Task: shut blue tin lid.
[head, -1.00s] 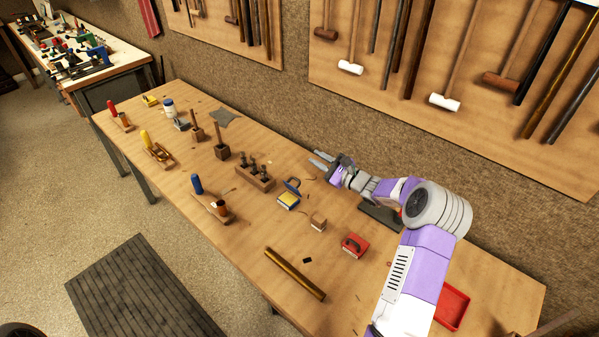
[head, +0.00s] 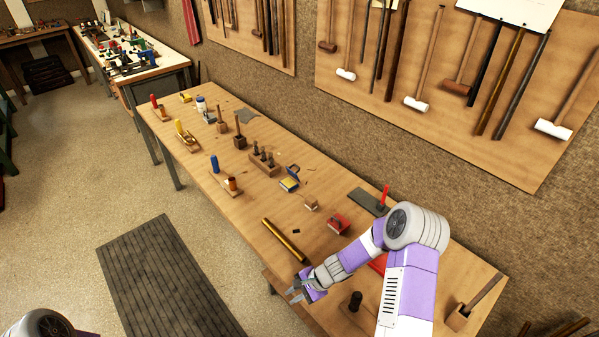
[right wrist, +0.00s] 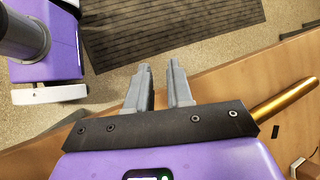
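The blue tin (head: 289,184) stands on the workbench, a small box with a yellow top face and blue sides. Its blue lid (head: 293,170) stands raised at the back, so the tin is open. My right gripper (head: 292,293) is over the front edge of the bench, well to the near side of the tin and apart from it. In the right wrist view its two grey fingers (right wrist: 160,85) are parted with nothing between them. My left gripper is not in view.
A brass tube (head: 284,240) lies near the bench's front edge, close to my right gripper. A red tin (head: 339,224) and a small wooden block (head: 310,204) stand near the blue tin. A wooden block with dark pegs (head: 264,163) stands behind-left. Dark matting (head: 165,280) covers the floor.

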